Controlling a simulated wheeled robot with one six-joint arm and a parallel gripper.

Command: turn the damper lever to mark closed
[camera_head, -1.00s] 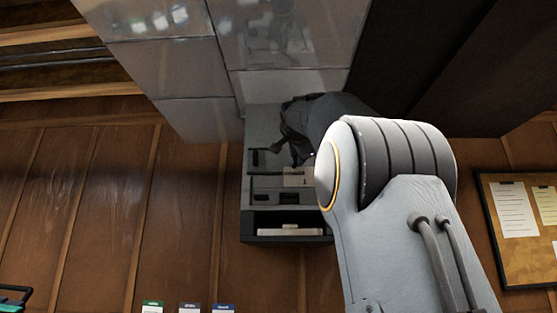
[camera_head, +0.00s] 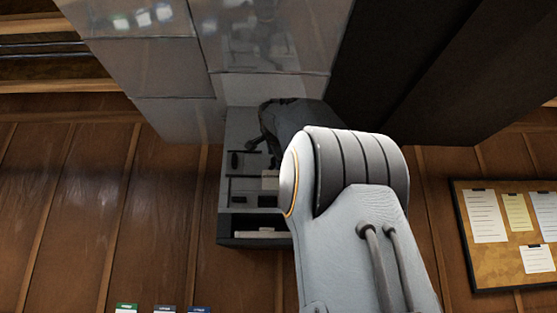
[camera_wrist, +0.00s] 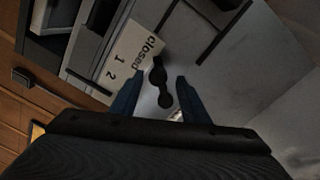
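The damper lever (camera_wrist: 159,84) is a short dark lever on a pale grey panel (camera_wrist: 262,62) in the wrist view. Beside it is a pale label plate (camera_wrist: 130,58) reading "closed", "1" and "2". The lever lies between the two blue fingers of my gripper (camera_wrist: 152,96), which are apart with visible gaps to it. The lever's upper end is by the word "closed". In the head view my gripper (camera_head: 264,146) is at the grey panel, mostly hidden by my arm. The label plate (camera_head: 270,180) shows partly there; the lever cannot be made out.
Dark slots (camera_head: 240,160) mark the panel, and an open dark compartment (camera_head: 226,230) with a pale item is at its bottom. A grey tiled duct (camera_head: 170,70) rises above. A cork board (camera_head: 500,270) hangs at right on the wood-panelled wall (camera_head: 90,200).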

